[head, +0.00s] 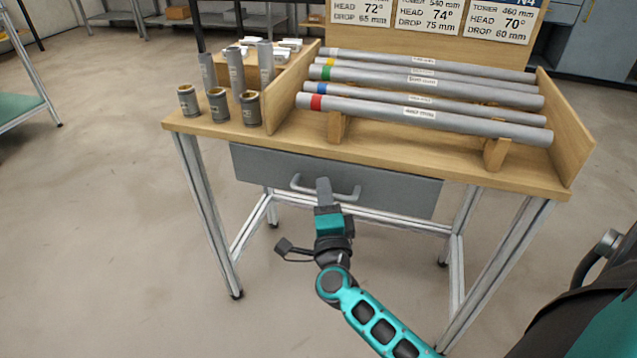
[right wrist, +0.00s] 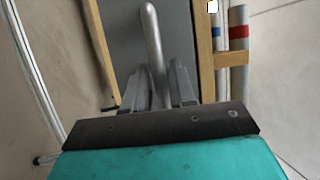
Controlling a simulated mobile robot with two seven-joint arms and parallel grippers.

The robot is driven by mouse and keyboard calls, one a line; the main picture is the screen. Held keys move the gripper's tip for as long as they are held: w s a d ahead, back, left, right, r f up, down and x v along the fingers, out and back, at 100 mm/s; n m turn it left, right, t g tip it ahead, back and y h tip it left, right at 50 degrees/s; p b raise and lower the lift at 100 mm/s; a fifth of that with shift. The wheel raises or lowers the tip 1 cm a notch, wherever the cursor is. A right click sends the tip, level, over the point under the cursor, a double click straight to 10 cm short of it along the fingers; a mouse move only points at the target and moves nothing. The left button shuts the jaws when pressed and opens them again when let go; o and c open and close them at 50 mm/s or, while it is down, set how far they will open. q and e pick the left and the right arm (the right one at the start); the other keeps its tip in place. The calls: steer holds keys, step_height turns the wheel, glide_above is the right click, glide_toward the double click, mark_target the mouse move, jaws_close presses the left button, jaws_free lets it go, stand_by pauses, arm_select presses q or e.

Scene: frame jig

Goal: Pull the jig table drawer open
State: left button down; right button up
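The jig table drawer (head: 400,191) has a grey front below the wooden table top, and I see no clear gap showing it pulled out. Its grey bar handle (head: 347,196) runs across the front. My right gripper (head: 323,186) is at the handle's middle. In the right wrist view, the handle (right wrist: 150,38) runs down between the two fingers of the right gripper (right wrist: 162,88). The fingers stand apart, one on each side of the bar, with a little space visible. The fingertips' contact is partly hidden. My left gripper is not in view.
The jig table (head: 400,160) carries several grey tubes with coloured bands (head: 420,113) on wooden supports. Short sleeves (head: 217,104) stand at its left end. Metal legs (head: 205,215) flank the drawer. The floor in front is clear.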

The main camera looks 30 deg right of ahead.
steer(key=shift+w+d, duration=0.1)
steer(key=shift+w, duration=0.1)
steer(key=shift+c, duration=0.3)
jaws_close()
